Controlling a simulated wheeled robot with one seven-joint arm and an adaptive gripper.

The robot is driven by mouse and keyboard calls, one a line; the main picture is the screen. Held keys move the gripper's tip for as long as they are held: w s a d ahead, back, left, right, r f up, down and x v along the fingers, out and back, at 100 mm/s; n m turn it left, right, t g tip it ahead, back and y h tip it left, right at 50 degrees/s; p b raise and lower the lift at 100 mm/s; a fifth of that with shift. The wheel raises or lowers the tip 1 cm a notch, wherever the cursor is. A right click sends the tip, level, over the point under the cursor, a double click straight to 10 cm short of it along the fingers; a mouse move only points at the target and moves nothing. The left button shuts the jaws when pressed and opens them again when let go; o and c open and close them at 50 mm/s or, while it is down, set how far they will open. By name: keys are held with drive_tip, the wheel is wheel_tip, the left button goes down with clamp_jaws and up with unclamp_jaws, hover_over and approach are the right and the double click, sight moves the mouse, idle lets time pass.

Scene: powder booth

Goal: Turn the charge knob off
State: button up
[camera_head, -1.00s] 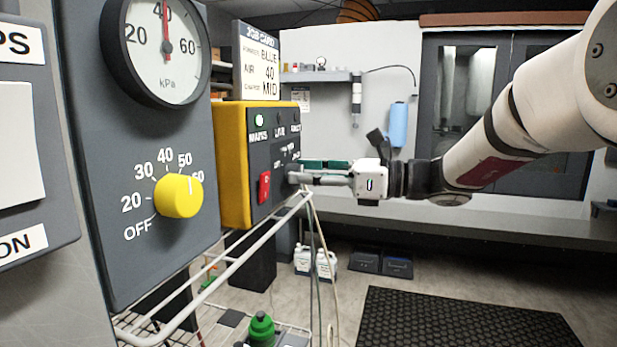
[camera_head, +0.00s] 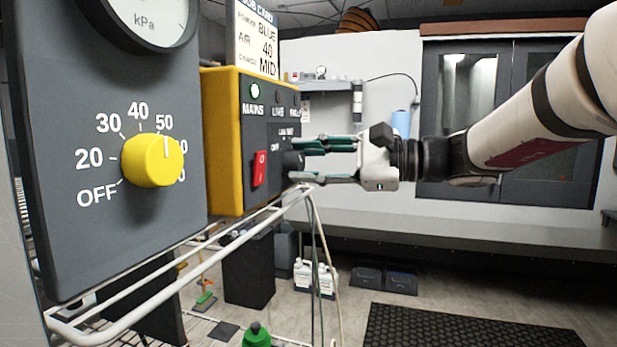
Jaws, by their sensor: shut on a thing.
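The charge knob (camera_head: 291,161) is a small dark knob on the dark front of the yellow control box (camera_head: 225,140). Small labels, including OFF, are printed around it. My gripper (camera_head: 303,162) comes in from the right, with one green-tipped finger above the knob and one below. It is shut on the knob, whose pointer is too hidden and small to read. A red rocker switch (camera_head: 260,169) sits on the same panel, left of the knob.
A grey panel at left carries a yellow dial (camera_head: 152,160) and a pressure gauge (camera_head: 150,18). A white wire rack (camera_head: 190,272) runs below the box. A card (camera_head: 256,40) stands on top. Hoses hang below my gripper.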

drive_tip(key=n+b, duration=0.2)
drive_tip(key=b, duration=0.1)
drive_tip(key=shift+f+n+b, duration=0.15)
drive_tip(key=shift+n+b, duration=0.15)
drive_tip(key=shift+n, duration=0.1)
drive_tip(key=shift+n+b, duration=0.7)
drive_tip(key=shift+b, duration=0.15)
drive_tip(key=shift+s, duration=0.1)
drive_tip(key=o, duration=1.2)
drive_tip(key=shift+a, duration=0.1)
drive_tip(key=shift+c, duration=0.2)
drive_tip(key=v, duration=1.2)
drive_tip(key=shift+s, duration=0.1)
